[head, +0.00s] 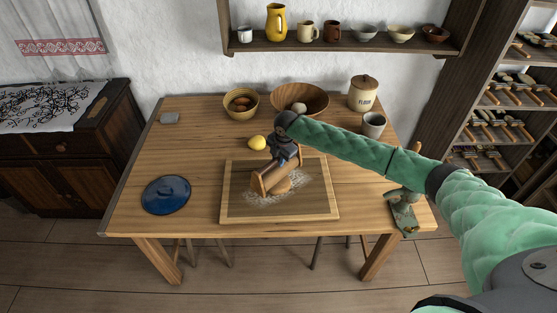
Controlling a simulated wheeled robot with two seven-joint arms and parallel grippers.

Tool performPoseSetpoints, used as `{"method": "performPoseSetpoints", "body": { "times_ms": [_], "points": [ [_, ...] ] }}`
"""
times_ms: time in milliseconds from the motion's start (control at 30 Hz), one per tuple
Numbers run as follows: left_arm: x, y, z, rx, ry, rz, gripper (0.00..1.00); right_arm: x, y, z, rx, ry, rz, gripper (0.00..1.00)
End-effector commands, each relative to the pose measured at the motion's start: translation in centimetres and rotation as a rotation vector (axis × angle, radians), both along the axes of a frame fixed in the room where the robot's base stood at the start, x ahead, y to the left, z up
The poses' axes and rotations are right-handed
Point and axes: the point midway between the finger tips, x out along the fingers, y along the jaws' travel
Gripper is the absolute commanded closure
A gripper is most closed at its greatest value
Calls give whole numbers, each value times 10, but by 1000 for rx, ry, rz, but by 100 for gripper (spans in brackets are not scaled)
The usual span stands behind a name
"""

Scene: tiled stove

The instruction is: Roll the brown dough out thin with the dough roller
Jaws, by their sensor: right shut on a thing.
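The dough roller (268,179), a wooden roller in a frame, is over the middle of the wooden board (319,200). My right gripper (285,156) is shut on the dough roller from above. The brown dough (281,187) shows partly under and beside the roller, on a floury patch of the board. The roller and gripper hide much of it, so I cannot tell how thin it is. My left gripper is not in view.
A blue lid or plate (166,195) lies left of the board, and a lemon (257,143) behind it. A basket (241,103), a wooden bowl (300,97), a flour jar (363,93) and a cup (373,124) stand at the back. A metal tool (405,212) is at the right edge.

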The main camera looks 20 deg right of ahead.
Motion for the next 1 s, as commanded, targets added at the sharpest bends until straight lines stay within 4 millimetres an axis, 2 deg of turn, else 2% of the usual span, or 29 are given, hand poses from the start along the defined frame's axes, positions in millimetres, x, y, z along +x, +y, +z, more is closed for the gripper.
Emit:
{"method": "performPoseSetpoints", "body": {
  "times_ms": [33,333,600,1000],
  "points": [
    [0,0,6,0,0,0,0,1,0,8,1,-2,0,100],
    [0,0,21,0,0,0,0,1,0,30,1,-2,0,100],
    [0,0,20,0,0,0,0,1,0,47,0,-2,0,100],
    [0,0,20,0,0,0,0,0,0,51,1,-1,0,100]
  ]
}}
